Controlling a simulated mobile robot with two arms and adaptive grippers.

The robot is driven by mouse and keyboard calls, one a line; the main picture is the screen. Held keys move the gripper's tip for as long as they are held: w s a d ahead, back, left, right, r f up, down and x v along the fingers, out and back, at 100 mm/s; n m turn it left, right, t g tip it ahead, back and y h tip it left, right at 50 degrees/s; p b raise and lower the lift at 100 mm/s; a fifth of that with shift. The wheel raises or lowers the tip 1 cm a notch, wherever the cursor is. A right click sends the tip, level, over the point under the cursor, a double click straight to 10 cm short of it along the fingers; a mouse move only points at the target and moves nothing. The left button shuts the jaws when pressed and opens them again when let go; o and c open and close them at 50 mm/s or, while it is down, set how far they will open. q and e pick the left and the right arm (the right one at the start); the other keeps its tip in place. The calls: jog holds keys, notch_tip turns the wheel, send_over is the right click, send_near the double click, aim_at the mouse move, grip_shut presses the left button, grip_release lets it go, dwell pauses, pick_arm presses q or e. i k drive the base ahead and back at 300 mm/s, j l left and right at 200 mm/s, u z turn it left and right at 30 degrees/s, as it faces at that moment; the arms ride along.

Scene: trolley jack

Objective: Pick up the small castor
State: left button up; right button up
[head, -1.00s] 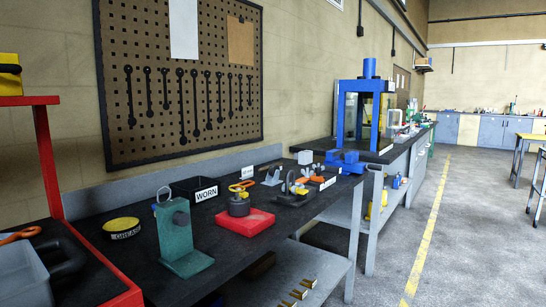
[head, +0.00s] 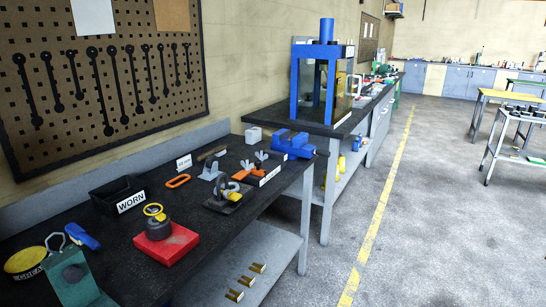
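Neither of my grippers is in view. I cannot single out the small castor for certain. A dark item with a curved metal part and some yellow (head: 229,193) sits on a flat dark plate on the black workbench (head: 130,268), and it may be a castor. Left of it, a dark round part with a yellow ring on top (head: 157,222) stands on a red block (head: 168,246). Small winged metal parts (head: 248,166) stand farther back by an orange piece. These are too small to make out well.
A black WORN bin (head: 118,198), yellow GREASE tin (head: 25,262), green metal block (head: 72,279) and orange ring (head: 178,181) are on the bench. A blue vice (head: 293,145) is at its far end; a blue press (head: 325,75) stands beyond.

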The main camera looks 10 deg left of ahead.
aim_at(210, 172)
jog(key=i+l+z, duration=0.2)
jog(key=i, duration=0.35)
jog(key=i+l+z, duration=0.2)
jog(key=i, duration=0.4)
jog(key=i+l+z, duration=0.2)
jog(key=i, duration=0.35)
